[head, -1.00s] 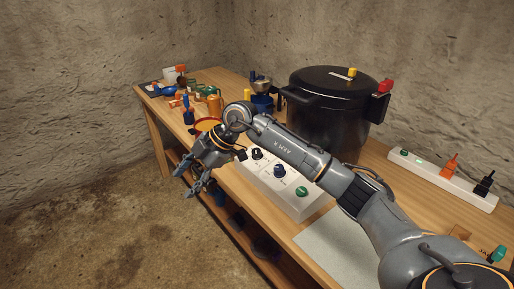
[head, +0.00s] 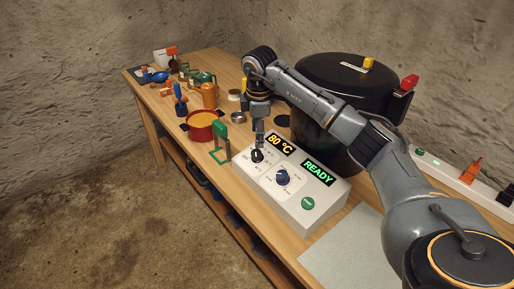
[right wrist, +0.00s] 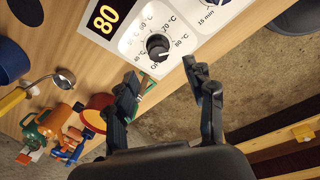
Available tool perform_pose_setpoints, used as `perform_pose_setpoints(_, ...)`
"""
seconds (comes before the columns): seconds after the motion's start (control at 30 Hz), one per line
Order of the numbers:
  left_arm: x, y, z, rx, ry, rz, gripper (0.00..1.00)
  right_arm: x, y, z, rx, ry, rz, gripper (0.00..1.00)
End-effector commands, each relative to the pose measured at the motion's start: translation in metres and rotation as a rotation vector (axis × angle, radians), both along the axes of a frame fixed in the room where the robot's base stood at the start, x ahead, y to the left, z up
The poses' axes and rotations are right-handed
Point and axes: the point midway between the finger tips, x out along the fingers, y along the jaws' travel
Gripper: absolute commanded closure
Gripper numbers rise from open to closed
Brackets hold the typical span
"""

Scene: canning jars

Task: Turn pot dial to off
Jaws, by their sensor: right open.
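The control box (head: 312,216) on the bench shows "80 °C" and "READY" on its displays. Its black temperature dial (head: 257,156) sits near the left end of the box. In the right wrist view this dial (right wrist: 158,47) is ringed by marks from "Off" to 80 °C, and its light pointer line faces roughly the 80 °C side. My right gripper (head: 259,142) hangs over the dial, pointing down. In the right wrist view its open fingers (right wrist: 163,73) are apart with nothing between them; the dial lies just beyond the tips. Contact is not visible. My left gripper is out of view.
A blue-black second dial (head: 283,178) and a green button (head: 308,203) are on the same box. The big black pot (head: 345,80) stands behind my right arm. A red pot (head: 203,124) and a green jar lifter (head: 220,140) stand left of the box.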

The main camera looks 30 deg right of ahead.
Motion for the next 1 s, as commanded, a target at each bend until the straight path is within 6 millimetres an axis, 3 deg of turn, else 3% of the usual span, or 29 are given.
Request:
perform_pose_setpoints(0.13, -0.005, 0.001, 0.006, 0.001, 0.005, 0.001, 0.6, 0.003, -0.001, -0.033, 0.001, 0.005, 0.001, 0.46)
perform_pose_setpoints(0.4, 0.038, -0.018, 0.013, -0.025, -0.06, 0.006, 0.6, 0.008, -0.003, -0.07, 0.002, 0.001, 0.002, 0.46)
perform_pose_setpoints(0.57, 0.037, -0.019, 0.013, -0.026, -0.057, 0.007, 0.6, 0.01, -0.004, -0.078, 0.0, -0.001, 0.002, 0.46)
perform_pose_setpoints(0.8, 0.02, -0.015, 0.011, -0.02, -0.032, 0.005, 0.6, 0.01, -0.004, -0.078, 0.0, -0.001, 0.002, 0.46)
perform_pose_setpoints(1.0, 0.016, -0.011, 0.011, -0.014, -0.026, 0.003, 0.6, 0.009, -0.004, -0.078, 0.0, -0.001, 0.002, 0.85)
